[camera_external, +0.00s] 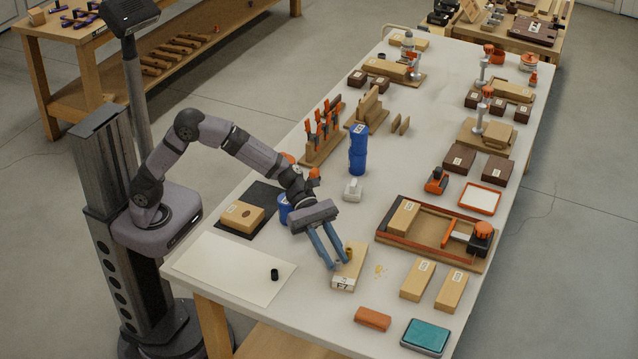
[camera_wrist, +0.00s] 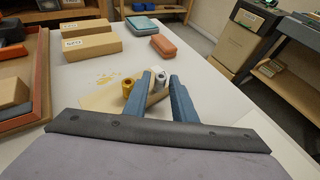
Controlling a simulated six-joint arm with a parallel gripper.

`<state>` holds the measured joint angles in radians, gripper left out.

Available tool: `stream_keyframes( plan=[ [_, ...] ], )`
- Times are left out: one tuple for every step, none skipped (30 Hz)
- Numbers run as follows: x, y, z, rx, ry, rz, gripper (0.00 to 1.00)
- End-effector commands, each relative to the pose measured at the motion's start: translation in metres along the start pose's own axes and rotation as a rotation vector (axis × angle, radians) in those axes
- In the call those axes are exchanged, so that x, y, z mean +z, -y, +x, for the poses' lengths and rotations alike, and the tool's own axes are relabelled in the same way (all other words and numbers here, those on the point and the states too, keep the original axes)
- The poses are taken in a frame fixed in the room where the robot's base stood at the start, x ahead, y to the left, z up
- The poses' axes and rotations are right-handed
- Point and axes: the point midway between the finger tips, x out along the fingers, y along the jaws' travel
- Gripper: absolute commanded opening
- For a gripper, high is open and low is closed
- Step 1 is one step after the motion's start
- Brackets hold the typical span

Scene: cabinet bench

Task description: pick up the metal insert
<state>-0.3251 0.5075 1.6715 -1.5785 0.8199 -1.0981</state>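My gripper (camera_external: 337,265) is low over the pale wooden block (camera_external: 345,279) near the front of the table. Its two blue fingers are apart in the wrist view (camera_wrist: 161,76). The silver metal insert (camera_wrist: 160,81) shows between the fingertips, with what looks like a narrow gap on each side; contact is hard to judge. In the outside view the fingers hide it. A yellow brass-coloured insert (camera_wrist: 127,87) stands just left of the left finger on the same block, and also shows in the outside view (camera_external: 349,248). A black insert (camera_external: 274,274) stands apart on the white sheet.
The white sheet (camera_external: 225,265) lies at the table's left front. Two labelled wooden blocks (camera_external: 417,281), an orange-brown block (camera_external: 373,318) and a teal-topped pad (camera_external: 426,336) lie to the right.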

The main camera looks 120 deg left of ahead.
Motion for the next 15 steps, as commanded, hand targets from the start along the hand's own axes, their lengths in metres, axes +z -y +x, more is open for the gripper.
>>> stream_keyframes(
  plan=[
    [0.003,0.001,0.009,-0.003,0.002,0.004,0.24],
    [0.003,0.001,0.012,-0.003,0.002,0.004,0.24],
    [0.003,0.001,0.016,-0.003,0.002,0.003,0.24],
    [0.003,0.001,0.018,-0.003,0.002,0.003,0.24],
    [0.003,0.001,0.020,-0.003,0.003,0.003,0.24],
    [0.004,0.001,0.022,-0.002,0.003,0.003,0.24],
    [0.004,0.001,0.024,-0.002,0.003,0.003,0.24],
    [0.004,0.001,0.024,-0.001,0.003,0.002,0.24],
    [0.004,0.001,0.025,-0.001,0.003,0.002,0.24],
    [0.004,0.001,0.025,-0.001,0.003,0.002,0.24],
    [0.004,0.001,0.025,-0.001,0.003,0.002,0.24],
    [0.004,0.001,0.025,-0.001,0.003,0.002,0.24],
    [0.004,0.001,0.025,-0.001,0.003,0.002,0.24],
    [0.004,0.001,0.025,-0.001,0.003,0.002,0.24],
    [0.004,0.001,0.025,-0.001,0.003,0.002,0.21]
  ],
)
